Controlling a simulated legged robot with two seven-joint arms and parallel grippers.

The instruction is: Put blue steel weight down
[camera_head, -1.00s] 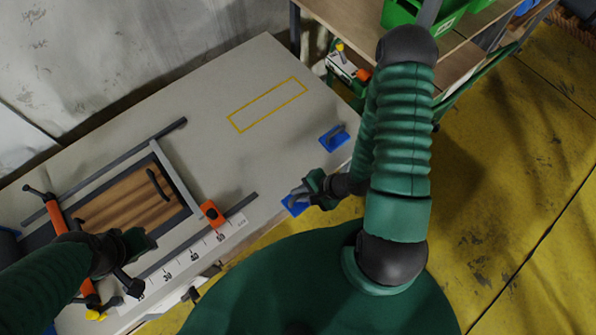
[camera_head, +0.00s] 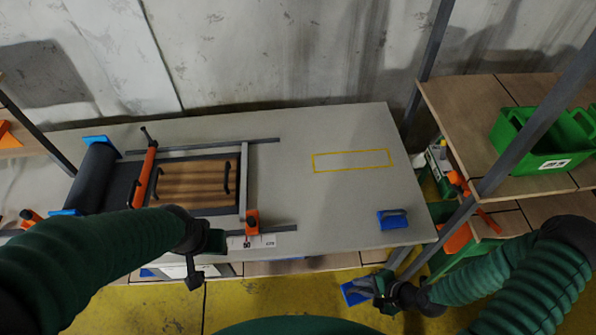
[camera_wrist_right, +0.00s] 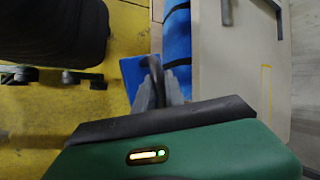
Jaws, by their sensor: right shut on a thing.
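A blue steel weight (camera_head: 355,292) with a handle is held in my right gripper (camera_head: 372,288), in front of the table's near right edge, over the yellow floor. In the right wrist view the weight (camera_wrist_right: 131,74) shows beyond the fingers (camera_wrist_right: 158,90), which are closed on its handle. A second blue weight (camera_head: 393,220) rests on the grey table (camera_head: 330,215) near its front right corner. A yellow outlined rectangle (camera_head: 351,161) on the table is empty. My left gripper (camera_head: 207,245) is above the table's front edge by the wooden board; its fingers are unclear.
A wooden board with handles (camera_head: 195,184) lies in a frame with orange clamps (camera_head: 252,222). A dark roll (camera_head: 92,178) is at the left. A shelf with a green crate (camera_head: 545,140) stands at the right behind a grey post. The table's right part is mostly clear.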

